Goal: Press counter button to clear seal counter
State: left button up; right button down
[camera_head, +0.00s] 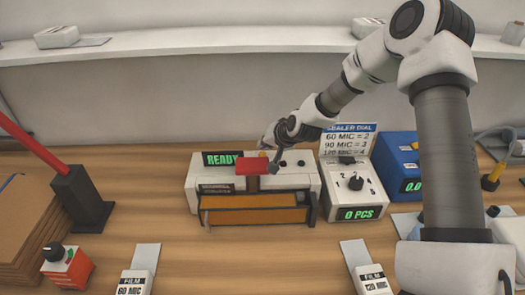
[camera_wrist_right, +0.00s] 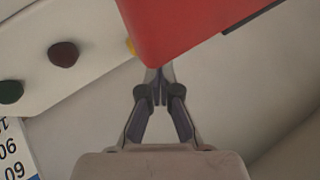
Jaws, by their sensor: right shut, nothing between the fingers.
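The white sealer (camera_head: 308,183) stands mid-table with a green READY display (camera_head: 221,158), a red handle (camera_head: 253,166) and small buttons on top. The counter display (camera_head: 359,213) on the white dial box reads 0 PCS. A yellow button (camera_wrist_right: 130,46) is partly hidden behind the handle; a dark red button (camera_wrist_right: 63,54) and a green one (camera_wrist_right: 11,92) are farther left. Contact is not visible.
A blue device (camera_head: 398,160) stands right of the dial box. A black post with a red rod (camera_head: 80,193) and brown sheets (camera_head: 22,225) are at left. Film labels (camera_head: 134,283) lie in front. Bare table (camera_head: 240,262) lies before the sealer.

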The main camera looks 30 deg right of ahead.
aim_at(264, 155)
notch_tip(264, 155, up, 5)
jog(key=p, duration=0.4)
jog(key=shift+r+p, duration=0.1)
jog(key=shift+p, duration=0.25)
dwell(0.6)
